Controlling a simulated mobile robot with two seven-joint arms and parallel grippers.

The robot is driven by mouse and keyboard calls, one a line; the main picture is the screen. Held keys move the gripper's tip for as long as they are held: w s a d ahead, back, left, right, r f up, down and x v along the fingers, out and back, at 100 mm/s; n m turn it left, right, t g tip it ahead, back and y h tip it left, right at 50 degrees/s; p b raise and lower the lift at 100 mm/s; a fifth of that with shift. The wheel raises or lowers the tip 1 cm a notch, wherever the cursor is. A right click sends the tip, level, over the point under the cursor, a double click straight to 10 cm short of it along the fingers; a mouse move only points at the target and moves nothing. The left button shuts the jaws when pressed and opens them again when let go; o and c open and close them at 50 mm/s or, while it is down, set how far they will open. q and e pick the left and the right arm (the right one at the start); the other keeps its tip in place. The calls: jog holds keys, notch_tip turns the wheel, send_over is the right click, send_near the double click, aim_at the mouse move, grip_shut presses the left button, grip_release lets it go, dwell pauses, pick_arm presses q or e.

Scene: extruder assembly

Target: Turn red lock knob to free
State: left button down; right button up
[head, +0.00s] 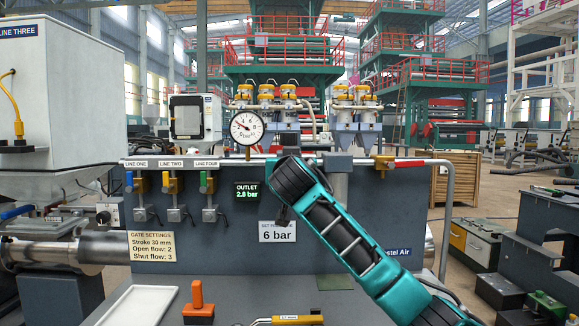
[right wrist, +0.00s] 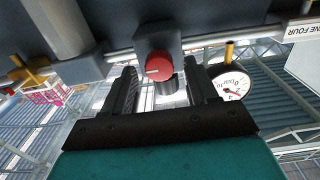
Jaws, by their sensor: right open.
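The red lock knob (right wrist: 158,66) shows in the right wrist view, round with a pale line on its face, on a dark grey block. My right gripper (right wrist: 162,86) is open, with one finger to each side of the knob; I see gaps between them, and I cannot tell the depth between fingertips and knob. In the head view my teal right arm (head: 335,230) reaches up from the lower right across the panel, and the knob is hidden there. My left gripper is not in view.
The pressure gauge (head: 247,127) stands close to the arm's end; it also shows beside the right finger in the wrist view (right wrist: 233,86). A grey cylinder (head: 337,182) and a red-handled yellow valve (head: 384,163) are to the right. An orange handle (head: 198,296) and white tray (head: 140,306) lie below.

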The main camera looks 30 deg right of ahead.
jog(key=shift+w+d, duration=0.35)
jog(key=shift+w, duration=0.15)
jog(key=shift+c, duration=0.3)
